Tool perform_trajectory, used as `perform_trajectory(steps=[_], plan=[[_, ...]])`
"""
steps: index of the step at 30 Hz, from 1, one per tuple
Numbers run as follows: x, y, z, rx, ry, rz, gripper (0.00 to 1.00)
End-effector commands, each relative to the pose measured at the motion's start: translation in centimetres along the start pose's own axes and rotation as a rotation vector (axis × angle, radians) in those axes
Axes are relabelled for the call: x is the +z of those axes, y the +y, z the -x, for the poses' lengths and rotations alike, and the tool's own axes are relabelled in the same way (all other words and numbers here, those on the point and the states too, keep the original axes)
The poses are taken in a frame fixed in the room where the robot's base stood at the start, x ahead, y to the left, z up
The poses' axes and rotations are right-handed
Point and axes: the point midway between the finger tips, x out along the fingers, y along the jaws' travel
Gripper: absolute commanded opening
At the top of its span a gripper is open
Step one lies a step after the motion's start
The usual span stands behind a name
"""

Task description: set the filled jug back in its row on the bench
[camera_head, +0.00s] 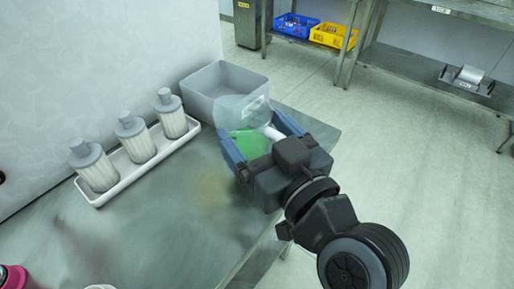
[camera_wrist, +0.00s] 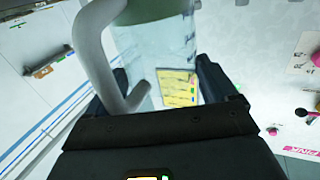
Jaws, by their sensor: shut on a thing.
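The jug (camera_head: 238,108) is clear, with a pale handle and green showing in its lower part. My gripper (camera_head: 254,138) is shut around its body, near the right edge of the grey bench (camera_head: 150,240). In the wrist view the jug (camera_wrist: 150,45) fills the space between the fingers of my gripper (camera_wrist: 158,85). Its handle (camera_wrist: 93,50) is at the left, and a yellow label and dark writing show on its wall. I cannot tell whether its base touches the bench. No other jug is clearly in view.
A white tray (camera_head: 98,201) with three grey-capped bottles stands left along the wall. An open grey bin (camera_head: 205,98) is just behind the jug. The bench's middle is mostly clear. A pink item (camera_head: 12,277) sits at bottom left. Blue and yellow crates are far behind.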

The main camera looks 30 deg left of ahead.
Motion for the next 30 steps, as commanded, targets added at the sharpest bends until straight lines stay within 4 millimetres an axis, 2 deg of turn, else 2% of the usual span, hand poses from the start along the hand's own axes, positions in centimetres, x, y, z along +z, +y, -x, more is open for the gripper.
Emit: perform_trajectory(steps=[7, 22, 23, 27, 30], plan=[[3.4, 0.0, 0.0, 0.000, -0.002, -0.003, 0.38], [4.2, 0.1, 0.0, 0.001, 0.001, -0.001, 0.38], [4.2, 0.1, 0.0, 0.001, 0.000, -0.002, 0.89], [4.2, 0.1, 0.0, 0.001, -0.001, -0.002, 1.00], [4.2, 0.1, 0.0, 0.001, -0.001, -0.002, 1.00]])
